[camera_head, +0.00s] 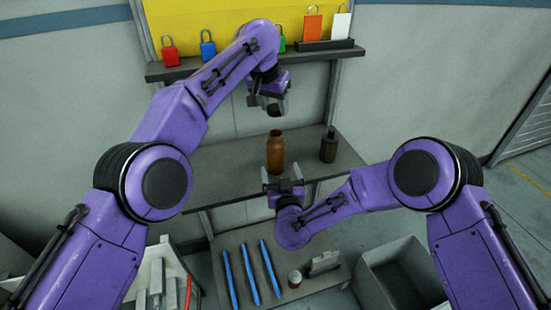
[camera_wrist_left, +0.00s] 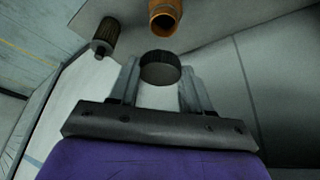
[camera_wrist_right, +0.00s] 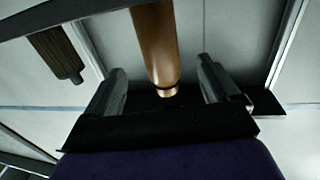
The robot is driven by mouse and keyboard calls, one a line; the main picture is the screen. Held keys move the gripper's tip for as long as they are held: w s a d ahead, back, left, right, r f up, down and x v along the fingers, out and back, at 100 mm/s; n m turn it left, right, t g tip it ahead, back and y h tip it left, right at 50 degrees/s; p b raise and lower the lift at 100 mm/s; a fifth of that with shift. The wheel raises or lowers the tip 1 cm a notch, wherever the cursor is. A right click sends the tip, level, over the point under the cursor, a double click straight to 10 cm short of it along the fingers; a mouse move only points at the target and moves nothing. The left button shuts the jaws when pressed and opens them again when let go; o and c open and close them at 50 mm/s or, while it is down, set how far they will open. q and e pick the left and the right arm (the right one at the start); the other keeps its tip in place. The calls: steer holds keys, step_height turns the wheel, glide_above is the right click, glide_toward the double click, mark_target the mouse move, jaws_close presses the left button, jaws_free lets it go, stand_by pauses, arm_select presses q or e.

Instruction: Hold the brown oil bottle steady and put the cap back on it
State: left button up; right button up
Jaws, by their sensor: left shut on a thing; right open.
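The brown bottle (camera_head: 275,152) stands upright and uncapped on the grey shelf (camera_head: 215,178). Its open mouth shows at the top of the left wrist view (camera_wrist_left: 165,20). My left gripper (camera_head: 270,105) is shut on the dark round cap (camera_wrist_left: 160,68), above the bottle and apart from its mouth. My right gripper (camera_head: 283,185) is open in front of the bottle, low near the shelf's front edge. In the right wrist view the bottle (camera_wrist_right: 155,45) appears between the spread fingers; contact is not visible.
A dark bottle (camera_head: 328,146) stands on the shelf to the right. Padlocks and tags sit on an upper ledge (camera_head: 180,70) behind my left arm. Below are blue sticks (camera_head: 248,272), a small jar (camera_head: 295,279) and a grey bin (camera_head: 400,280).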

steer(key=w, duration=0.3)
steer(key=w+a, duration=0.1)
steer(key=w, duration=0.5)
steer(key=shift+a, duration=0.15)
steer(key=shift+s, duration=0.1)
arm_select(q)
steer(key=shift+f, duration=0.1)
arm_select(e)
steer(key=c, duration=1.5)
arm_select(q)
glide_above(276, 134)
steer(key=shift+s+a+f, duration=0.15)
steer(key=shift+f, duration=1.05)
steer(key=shift+s+a+f, duration=0.15)
steer(key=shift+f, duration=1.05)
steer(key=shift+f, duration=0.1)
steer(key=shift+f, duration=0.8)
steer(key=shift+f, duration=0.6)
